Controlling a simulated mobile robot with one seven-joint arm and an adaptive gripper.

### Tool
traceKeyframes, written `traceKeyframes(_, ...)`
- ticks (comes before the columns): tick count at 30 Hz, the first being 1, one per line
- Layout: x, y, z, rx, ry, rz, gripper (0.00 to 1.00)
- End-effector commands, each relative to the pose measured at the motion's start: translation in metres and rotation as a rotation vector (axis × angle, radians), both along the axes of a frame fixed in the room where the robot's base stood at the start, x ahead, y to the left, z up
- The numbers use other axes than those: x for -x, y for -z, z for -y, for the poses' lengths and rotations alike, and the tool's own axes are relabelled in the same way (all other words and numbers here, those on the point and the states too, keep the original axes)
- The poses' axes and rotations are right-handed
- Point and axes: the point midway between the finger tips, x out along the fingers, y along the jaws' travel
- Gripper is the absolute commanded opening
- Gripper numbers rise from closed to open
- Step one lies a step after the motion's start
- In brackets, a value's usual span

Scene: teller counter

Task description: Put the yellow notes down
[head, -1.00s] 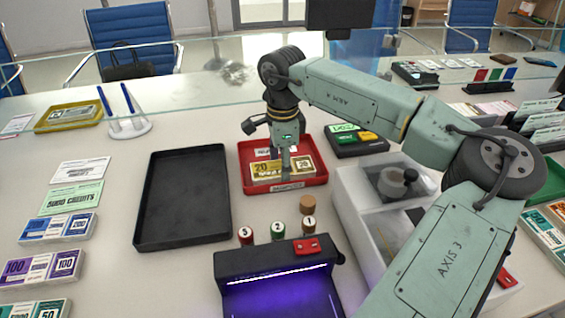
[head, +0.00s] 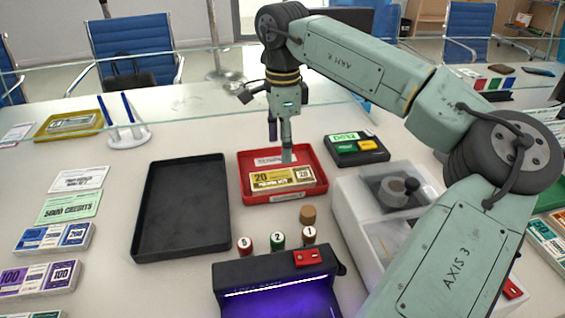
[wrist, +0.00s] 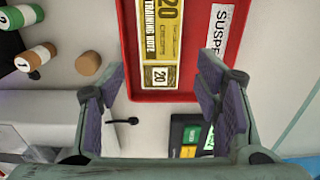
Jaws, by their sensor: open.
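The yellow notes (head: 279,179), a flat bundle marked 20, lie in the red tray (head: 268,197). In the wrist view the bundle (wrist: 160,40) lies flat inside the red tray (wrist: 192,95), lengthwise between the lines of the jaws. My gripper (head: 279,140) is above the tray's back part, apart from the notes. Its fingers (wrist: 163,100) are spread wide with nothing between them. A label reading "SUSPE…" (wrist: 216,38) shows on the tray in the wrist view.
A black empty tray (head: 182,215) stands left of the red tray. A black box with green and yellow pads (head: 357,150) is to the right. Coin rolls (head: 278,240) and a purple-lit device (head: 280,285) stand in front. A glass screen crosses behind.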

Motion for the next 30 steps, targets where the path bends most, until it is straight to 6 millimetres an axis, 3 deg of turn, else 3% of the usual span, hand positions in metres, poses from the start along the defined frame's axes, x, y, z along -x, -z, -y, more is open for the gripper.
traceKeyframes(3, 0.0, -0.018, 0.0, 0.0, -0.001, 0.001, 0.58)
traceKeyframes(9, 0.0, -0.031, 0.0, 0.0, -0.001, -0.001, 0.58)
traceKeyframes(26, 0.0, -0.031, 0.0, 0.0, -0.001, -0.001, 0.58)
traceKeyframes(30, 0.002, -0.029, -0.016, -0.032, -0.024, -0.001, 0.58)
